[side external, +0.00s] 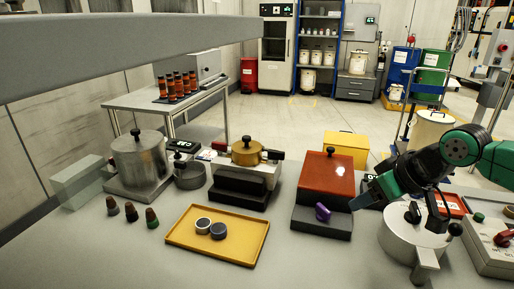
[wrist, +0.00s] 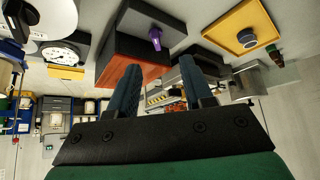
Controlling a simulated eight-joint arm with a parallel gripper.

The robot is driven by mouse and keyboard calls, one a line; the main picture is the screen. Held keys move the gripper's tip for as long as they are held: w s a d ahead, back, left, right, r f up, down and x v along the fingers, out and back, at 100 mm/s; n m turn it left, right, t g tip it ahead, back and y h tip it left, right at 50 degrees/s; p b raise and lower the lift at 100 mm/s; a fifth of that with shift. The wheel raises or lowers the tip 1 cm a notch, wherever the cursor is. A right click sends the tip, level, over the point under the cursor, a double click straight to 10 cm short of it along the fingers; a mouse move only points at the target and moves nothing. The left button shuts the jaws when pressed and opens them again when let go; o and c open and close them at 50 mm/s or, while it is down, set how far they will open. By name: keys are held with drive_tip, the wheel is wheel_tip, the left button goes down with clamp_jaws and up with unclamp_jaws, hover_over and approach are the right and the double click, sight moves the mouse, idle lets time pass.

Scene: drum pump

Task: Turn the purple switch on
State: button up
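The purple switch (side external: 322,211) is a small knob on the dark sloped front of the box with the red-brown top (side external: 327,172). In the wrist view, which looks upside down, the purple switch (wrist: 155,38) shows beyond the fingertips, near the top middle. My gripper (side external: 364,194) is to the right of the switch in the side view, apart from it and a little higher. In the wrist view, the two fingers of my gripper (wrist: 159,64) are spread with nothing held between them. Any on or off marking on the switch is too small to read.
A yellow tray (side external: 178,233) with two round pieces lies to the left. A white round vessel (side external: 405,238) stands below my arm. A yellow box (side external: 346,148) is behind the red-topped box.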

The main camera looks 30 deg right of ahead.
drive_tip(key=w+g, duration=0.3)
drive_tip(key=w, duration=0.3)
drive_tip(key=g, duration=0.3)
hover_over(324, 208)
drive_tip(key=f, duration=0.3)
drive_tip(key=shift+s+f, duration=0.15)
drive_tip(key=shift+s, duration=0.05)
drive_tip(key=shift+w+f+g, duration=0.25)
drive_tip(key=shift+f+g, duration=0.15)
drive_tip(key=shift+f, duration=2.8)
clamp_jaws()
